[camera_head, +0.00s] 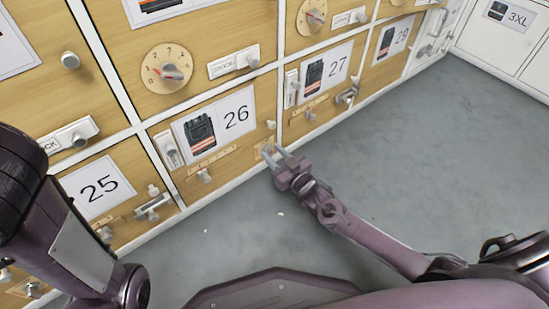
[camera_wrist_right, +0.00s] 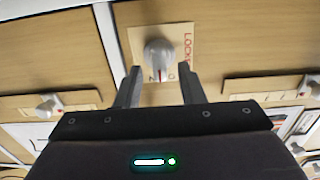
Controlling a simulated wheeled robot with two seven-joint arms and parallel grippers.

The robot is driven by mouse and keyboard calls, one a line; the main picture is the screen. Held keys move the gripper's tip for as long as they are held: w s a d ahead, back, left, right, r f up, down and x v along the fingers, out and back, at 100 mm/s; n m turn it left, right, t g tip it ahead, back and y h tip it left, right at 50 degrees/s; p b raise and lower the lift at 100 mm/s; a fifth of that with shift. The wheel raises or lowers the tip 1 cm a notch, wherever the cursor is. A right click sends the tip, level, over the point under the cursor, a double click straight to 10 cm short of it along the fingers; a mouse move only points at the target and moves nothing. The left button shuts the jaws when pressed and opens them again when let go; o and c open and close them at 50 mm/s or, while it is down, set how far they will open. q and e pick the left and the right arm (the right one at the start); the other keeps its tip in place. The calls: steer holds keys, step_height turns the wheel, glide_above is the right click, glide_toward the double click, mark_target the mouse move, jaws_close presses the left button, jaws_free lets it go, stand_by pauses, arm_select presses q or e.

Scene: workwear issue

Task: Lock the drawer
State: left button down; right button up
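Drawer 26 (camera_head: 222,143) is a wood-fronted drawer in the low row, with a picture label, and looks closed. My right gripper (camera_head: 268,152) is at its lower right, in front of a small beige plate that it partly hides. In the right wrist view the grey lock knob (camera_wrist_right: 158,52) sits on a beige plate (camera_wrist_right: 186,34) with red lettering that seems to read LOCKED up its right side. A red mark on the knob points down in that view. My right gripper's fingers (camera_wrist_right: 160,88) are open, spread below and either side of the knob, apparently not touching it. My left gripper is out of view.
Drawers 25 (camera_head: 98,187), 27 (camera_head: 325,75) and 29 (camera_head: 392,40) flank it, with protruding latches and knobs. A round dial (camera_head: 166,70) is above. White cabinets (camera_head: 507,35) stand at the far right.

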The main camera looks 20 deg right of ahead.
jaws_close()
